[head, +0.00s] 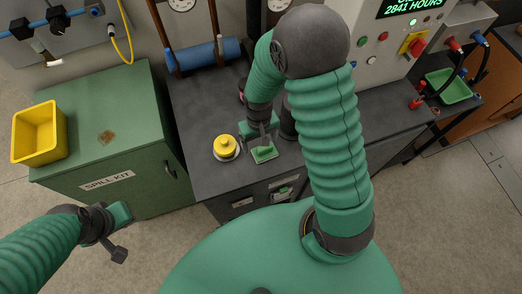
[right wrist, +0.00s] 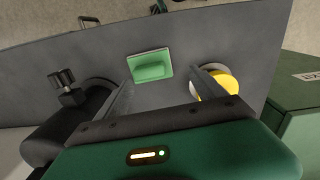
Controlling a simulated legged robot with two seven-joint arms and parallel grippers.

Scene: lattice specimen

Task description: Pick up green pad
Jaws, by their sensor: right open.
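The green pad (head: 264,154) lies on the dark grey bench top near its front edge. My right gripper (head: 266,138) is just above and behind the pad in the head view. In the right wrist view, my right gripper (right wrist: 160,78) is open and empty, with the pad showing beyond and between its two fingers. My left gripper (head: 118,247) is at the lower left, away from the bench, and its jaw opening cannot be made out.
A yellow knobbed piece (head: 225,146) on a round metal base stands just left of the pad. A dark cylinder (head: 288,124) stands close on the right. A green cabinet (head: 85,100) with a yellow bin (head: 36,135) is at left. A blue roll (head: 208,54) lies behind.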

